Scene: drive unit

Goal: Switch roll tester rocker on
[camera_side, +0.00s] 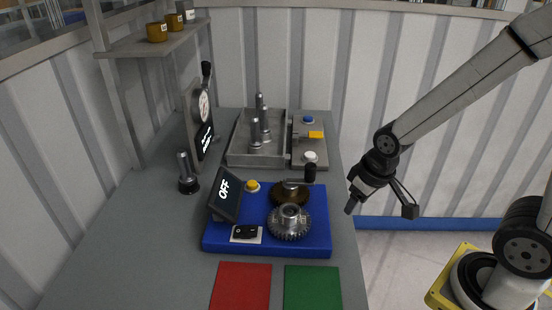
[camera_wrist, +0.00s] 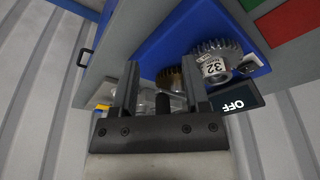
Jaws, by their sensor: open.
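A blue tester base (camera_side: 265,246) lies on the grey bench and carries a black rocker switch (camera_side: 245,232) on a small white plate at its front left. A tilted dark display (camera_side: 226,195) behind the rocker reads OFF; it also shows in the wrist view (camera_wrist: 238,105). A steel gear (camera_side: 289,222) and a bronze gear (camera_side: 288,195) with a black crank handle sit on the base. My gripper (camera_side: 382,208) is open and empty, in the air to the right of the bench, apart from the tester. Its two fingers show in the wrist view (camera_wrist: 163,85).
A grey tray (camera_side: 240,150) with metal posts stands behind the tester, beside a plate with blue and white buttons (camera_side: 311,157). A dial panel (camera_side: 200,115) and a dark-based post (camera_side: 187,175) stand at left. Red (camera_side: 242,288) and green (camera_side: 312,290) mats lie in front.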

